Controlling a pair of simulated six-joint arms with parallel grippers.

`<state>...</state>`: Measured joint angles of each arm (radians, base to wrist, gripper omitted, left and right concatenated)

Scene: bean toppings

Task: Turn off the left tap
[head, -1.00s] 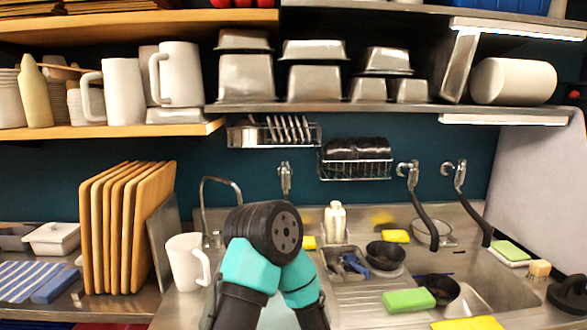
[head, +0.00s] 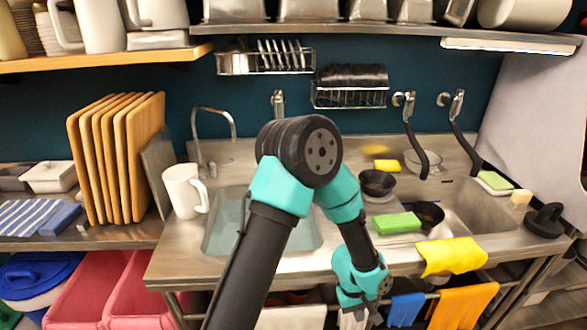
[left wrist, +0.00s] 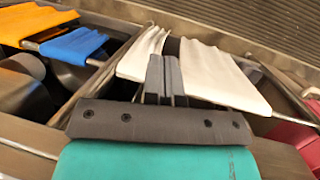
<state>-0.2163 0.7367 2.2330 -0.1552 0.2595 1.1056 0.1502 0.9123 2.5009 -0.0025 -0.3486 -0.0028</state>
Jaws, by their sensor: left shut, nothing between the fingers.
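The left tap (head: 234,122) is a curved metal spout behind the left sink basin (head: 226,222), in the head view. Whether water runs from it is too small to tell. My left arm reaches over the left basin and bends down past the counter's front edge. My left gripper (left wrist: 164,62) is shut and empty in the left wrist view, pointing toward a white towel (left wrist: 217,72) hanging on a rail. It is well apart from the tap. My right gripper is in neither view.
A white mug (head: 182,190) stands just left of the left basin, close to the tap. Wooden boards (head: 118,160) stand farther left. A green sponge (head: 397,223) and black bowls (head: 377,183) are right of my arm. A yellow cloth (head: 452,256) hangs over the front edge.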

